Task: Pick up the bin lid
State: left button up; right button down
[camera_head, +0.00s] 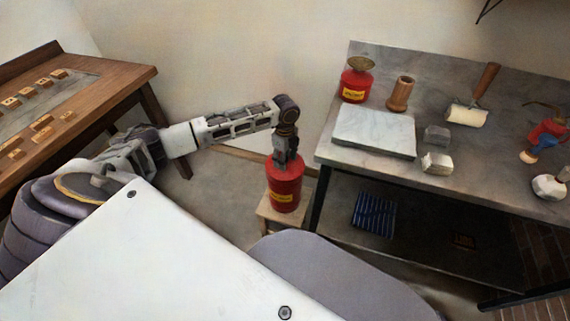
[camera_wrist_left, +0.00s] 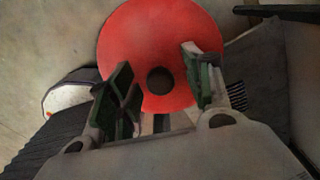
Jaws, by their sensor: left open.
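The red bin (camera_head: 284,190) with a yellow label stands upright on a small wooden stool between the two tables. Its round red lid (camera_wrist_left: 140,45) fills the upper middle of the left wrist view, with a dark round knob (camera_wrist_left: 160,80) at its centre. My left gripper (camera_head: 287,157) points down just over the bin and hides much of the lid in the head view. In the wrist view the left gripper (camera_wrist_left: 160,90) is open, its green-padded fingers apart with the knob showing between them. I cannot tell whether the fingers touch the lid. My right gripper is out of view.
A grey-topped table (camera_head: 335,160) at right holds a smaller red can (camera_head: 357,80), a wooden cylinder (camera_head: 400,94), a pale slab (camera_head: 374,132), a roller (camera_head: 470,108) and small blocks. A wooden table (camera_head: 120,85) stands at left. The stool (camera_head: 268,210) sits near the right table's leg.

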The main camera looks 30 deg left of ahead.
pick_arm(q)
grip_shut()
dwell(0.4)
